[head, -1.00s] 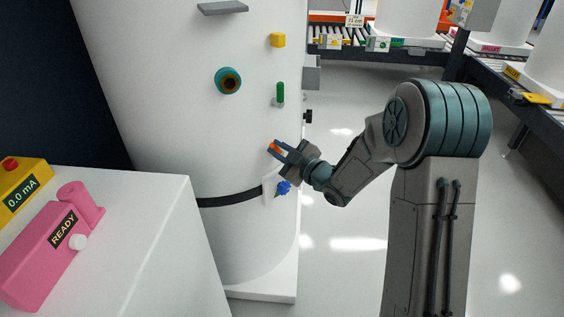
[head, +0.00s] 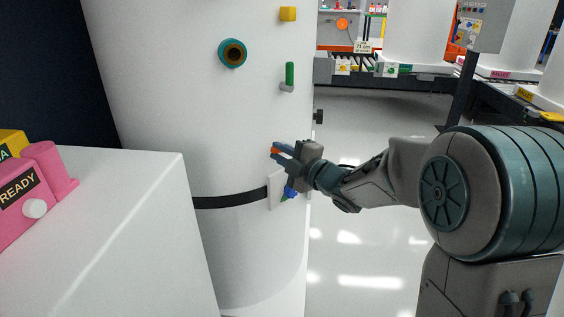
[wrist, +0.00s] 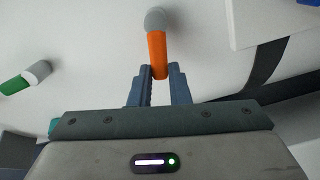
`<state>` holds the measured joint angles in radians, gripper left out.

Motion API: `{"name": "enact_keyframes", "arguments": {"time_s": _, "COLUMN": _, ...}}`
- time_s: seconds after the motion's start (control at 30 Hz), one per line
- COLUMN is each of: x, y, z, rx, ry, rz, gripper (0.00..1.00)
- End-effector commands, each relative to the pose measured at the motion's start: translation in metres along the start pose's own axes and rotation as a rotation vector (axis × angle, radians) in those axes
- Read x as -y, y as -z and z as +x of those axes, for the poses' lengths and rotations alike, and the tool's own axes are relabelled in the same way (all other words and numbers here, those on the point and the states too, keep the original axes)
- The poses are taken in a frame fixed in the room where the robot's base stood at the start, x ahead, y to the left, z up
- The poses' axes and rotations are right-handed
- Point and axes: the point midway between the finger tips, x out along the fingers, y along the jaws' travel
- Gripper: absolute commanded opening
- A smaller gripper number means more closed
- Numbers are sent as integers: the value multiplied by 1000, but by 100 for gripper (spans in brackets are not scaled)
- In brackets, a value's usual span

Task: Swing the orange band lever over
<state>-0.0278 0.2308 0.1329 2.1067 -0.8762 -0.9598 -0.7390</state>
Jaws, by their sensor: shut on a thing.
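The orange band lever (wrist: 156,52) shows in the wrist view, with a grey round knob at its far end against the white tank wall. My gripper (wrist: 160,72) is shut on its near end, one blue finger on each side. In the head view my gripper (head: 275,152) is at the tank's right front, above the black band (head: 235,199). Only a small orange bit of the lever (head: 274,150) shows there; the rest is hidden by the fingers.
A blue knob (head: 290,192) on a white plate sits just below my gripper. A white cabinet (head: 130,220) stands at left; clear floor lies right.

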Motion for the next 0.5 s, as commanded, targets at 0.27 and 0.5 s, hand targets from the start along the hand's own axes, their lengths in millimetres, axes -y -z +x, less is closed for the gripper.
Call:
{"name": "enact_keyframes", "arguments": {"time_s": 0.27, "x": 4, "y": 0, "z": 0, "rx": 0, "ry": 2, "rz": -39, "gripper": 0}}
{"name": "enact_keyframes", "arguments": {"time_s": 0.5, "x": 3, "y": 0, "z": 0, "rx": 0, "ry": 2, "rz": -41, "gripper": 0}}
